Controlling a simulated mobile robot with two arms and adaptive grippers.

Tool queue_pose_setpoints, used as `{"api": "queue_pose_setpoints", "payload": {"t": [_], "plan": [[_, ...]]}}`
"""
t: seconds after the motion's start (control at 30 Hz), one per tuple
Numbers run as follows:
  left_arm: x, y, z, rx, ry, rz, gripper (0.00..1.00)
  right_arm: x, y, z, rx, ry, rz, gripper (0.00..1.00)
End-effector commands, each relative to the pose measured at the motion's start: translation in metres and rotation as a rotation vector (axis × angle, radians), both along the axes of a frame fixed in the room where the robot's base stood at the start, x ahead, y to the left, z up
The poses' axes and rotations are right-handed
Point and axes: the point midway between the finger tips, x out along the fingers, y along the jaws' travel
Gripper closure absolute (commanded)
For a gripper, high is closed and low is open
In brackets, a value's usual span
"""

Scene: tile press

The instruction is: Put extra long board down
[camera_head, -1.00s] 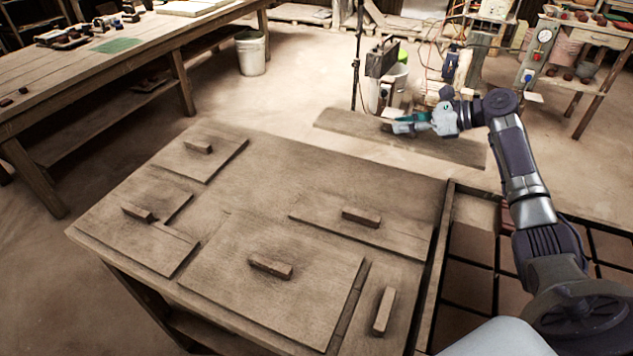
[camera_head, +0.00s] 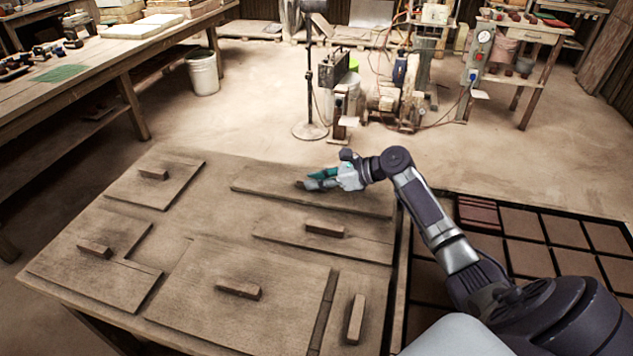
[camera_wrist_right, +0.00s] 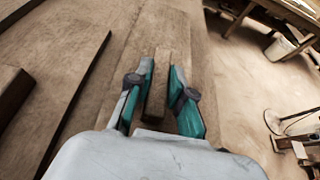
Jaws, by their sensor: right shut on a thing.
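The extra long board (camera_head: 270,181) is a flat wooden plank with a small handle block on top. It is level along the far right edge of the wooden table (camera_head: 75,268), touching the top or just above it; I cannot tell which. My right gripper (camera_head: 310,183) is shut on the board's handle. In the right wrist view the green-padded fingers (camera_wrist_right: 160,92) stand on either side of the handle (camera_wrist_right: 157,85), with the board (camera_wrist_right: 180,28) beneath. My left gripper is not in view.
Several other boards with handles lie on the table, the nearest being a long board (camera_head: 350,244) just in front. A rack of square tiles (camera_head: 530,257) is at the right. A stand (camera_head: 309,130) and machines are on the floor beyond.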

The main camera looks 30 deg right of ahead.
Motion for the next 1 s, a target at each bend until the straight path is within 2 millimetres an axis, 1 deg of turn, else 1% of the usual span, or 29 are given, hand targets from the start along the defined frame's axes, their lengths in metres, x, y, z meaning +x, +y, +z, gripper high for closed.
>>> {"api": "queue_pose_setpoints", "payload": {"t": [0.07,0.3,0.33,0.47,0.8,0.93,1.0], "plan": [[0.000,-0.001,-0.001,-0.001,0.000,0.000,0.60,0.001,0.000,-0.004,0.000,-0.004,-0.001,1.00],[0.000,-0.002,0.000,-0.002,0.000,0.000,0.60,0.001,-0.001,-0.004,-0.001,-0.005,-0.001,1.00],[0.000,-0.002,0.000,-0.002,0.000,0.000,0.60,0.000,0.000,-0.005,-0.001,-0.002,0.000,0.76],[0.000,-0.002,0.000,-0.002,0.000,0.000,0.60,0.000,0.000,-0.005,-0.001,-0.002,0.000,0.55],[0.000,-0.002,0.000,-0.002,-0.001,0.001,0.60,-0.001,-0.002,-0.004,-0.002,-0.003,0.000,0.55],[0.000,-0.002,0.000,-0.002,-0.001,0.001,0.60,-0.011,-0.010,0.002,-0.003,-0.001,-0.001,0.55],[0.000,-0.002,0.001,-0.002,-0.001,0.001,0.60,-0.020,-0.018,0.008,-0.004,-0.002,-0.001,0.55]]}}
